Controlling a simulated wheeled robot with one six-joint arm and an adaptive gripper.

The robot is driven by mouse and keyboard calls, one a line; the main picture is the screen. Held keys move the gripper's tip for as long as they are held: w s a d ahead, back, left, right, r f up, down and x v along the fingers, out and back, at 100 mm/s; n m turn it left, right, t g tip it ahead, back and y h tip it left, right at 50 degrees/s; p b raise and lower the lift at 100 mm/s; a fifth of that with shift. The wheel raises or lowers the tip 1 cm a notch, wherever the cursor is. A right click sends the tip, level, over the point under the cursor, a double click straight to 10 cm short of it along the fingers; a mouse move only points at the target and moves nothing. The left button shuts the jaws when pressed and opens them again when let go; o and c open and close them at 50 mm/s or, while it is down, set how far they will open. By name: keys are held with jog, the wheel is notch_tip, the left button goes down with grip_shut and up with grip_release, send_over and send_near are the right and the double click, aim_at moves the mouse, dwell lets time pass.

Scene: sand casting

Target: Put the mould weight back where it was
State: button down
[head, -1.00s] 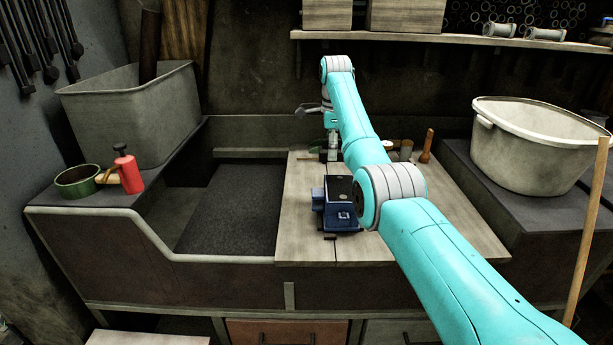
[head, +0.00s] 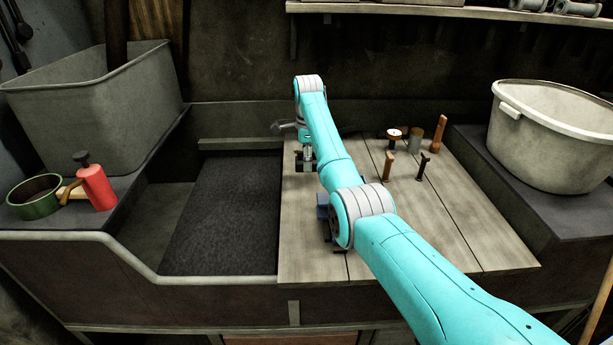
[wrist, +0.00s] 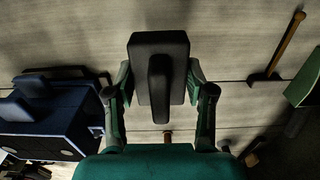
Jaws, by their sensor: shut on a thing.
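The mould weight (wrist: 178,88) is a black block with a raised rib, seen from above in the wrist view. My gripper (wrist: 160,88) is shut on it, with one finger on each side. In the head view my gripper (head: 307,158) is over the back left of the wooden boards, with the dark weight (head: 303,165) small beneath it. I cannot tell whether the weight touches the boards. The blue moulding box (wrist: 45,118) lies to the left in the wrist view. In the head view the blue box (head: 322,206) is mostly hidden behind my arm.
The wooden board top (head: 440,225) is clear at the front right. Small tools, including a wooden-handled one (head: 438,133), stand at its back right. The dark sand bed (head: 225,215) is left of the boards. A pale tub (head: 548,135) stands far right.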

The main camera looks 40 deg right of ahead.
aim_at(307, 184)
jog(key=shift+f, duration=2.95)
jog(key=shift+f, duration=0.15)
jog(key=shift+c, duration=2)
grip_release()
jog(key=shift+f, duration=0.1)
notch_tip(307, 184, up, 12)
jog(key=shift+r, duration=0.2)
